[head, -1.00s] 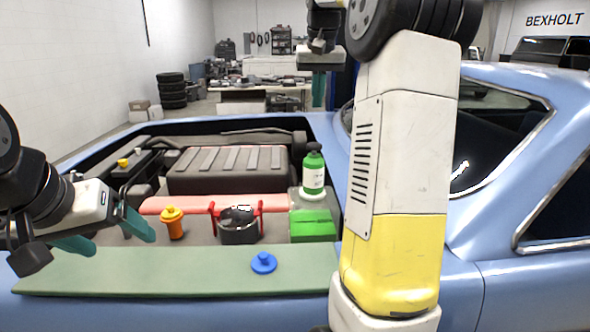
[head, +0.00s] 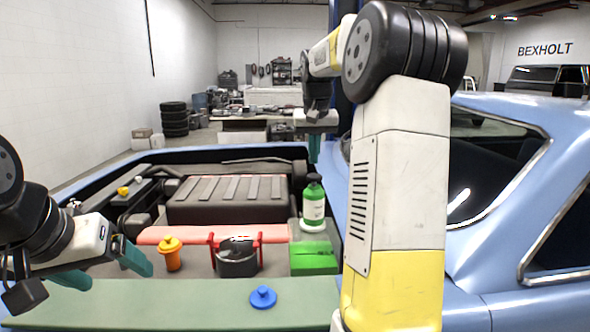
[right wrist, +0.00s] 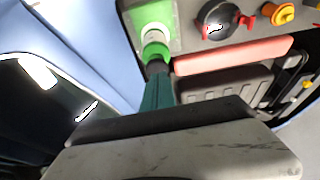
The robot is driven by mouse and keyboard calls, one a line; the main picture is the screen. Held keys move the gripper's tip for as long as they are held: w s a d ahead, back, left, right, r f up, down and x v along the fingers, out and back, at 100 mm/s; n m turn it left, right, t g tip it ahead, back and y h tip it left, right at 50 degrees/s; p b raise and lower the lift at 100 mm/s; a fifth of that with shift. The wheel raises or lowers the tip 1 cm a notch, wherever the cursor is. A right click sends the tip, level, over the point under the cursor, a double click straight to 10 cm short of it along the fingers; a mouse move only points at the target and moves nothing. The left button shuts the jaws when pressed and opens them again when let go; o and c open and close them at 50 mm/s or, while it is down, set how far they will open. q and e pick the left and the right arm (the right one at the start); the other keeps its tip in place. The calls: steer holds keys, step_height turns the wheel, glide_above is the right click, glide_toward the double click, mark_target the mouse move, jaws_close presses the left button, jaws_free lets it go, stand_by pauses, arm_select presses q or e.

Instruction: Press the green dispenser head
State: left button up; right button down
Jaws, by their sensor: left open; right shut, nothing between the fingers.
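The green bottle (head: 313,207) with a white label stands upright in the engine bay, with its dark-topped dispenser head (head: 313,179) uppermost. My right gripper (head: 314,159) is shut and empty, its teal fingers pointing down just above the head. In the right wrist view the fingertips (right wrist: 158,78) overlap the dark top of the bottle (right wrist: 155,45); whether they touch it I cannot tell. My left gripper (head: 112,270) is open and empty at the left, over the near edge of the bay.
A dark pot with red handles (head: 236,261), an orange container (head: 170,254) and a blue knob-like part (head: 263,297) are to the left. My right arm hides the area right of the bottle.

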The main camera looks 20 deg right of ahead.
mark_target(313, 178)
steer(key=shift+s+x, duration=0.25)
steer(key=shift+x, duration=0.85)
steer(key=shift+s+x, duration=0.25)
steer(key=shift+x, duration=0.8)
steer(key=shift+f, duration=0.2)
steer(key=shift+f, duration=0.95)
steer(key=v, duration=0.8)
steer(key=shift+r, duration=0.1)
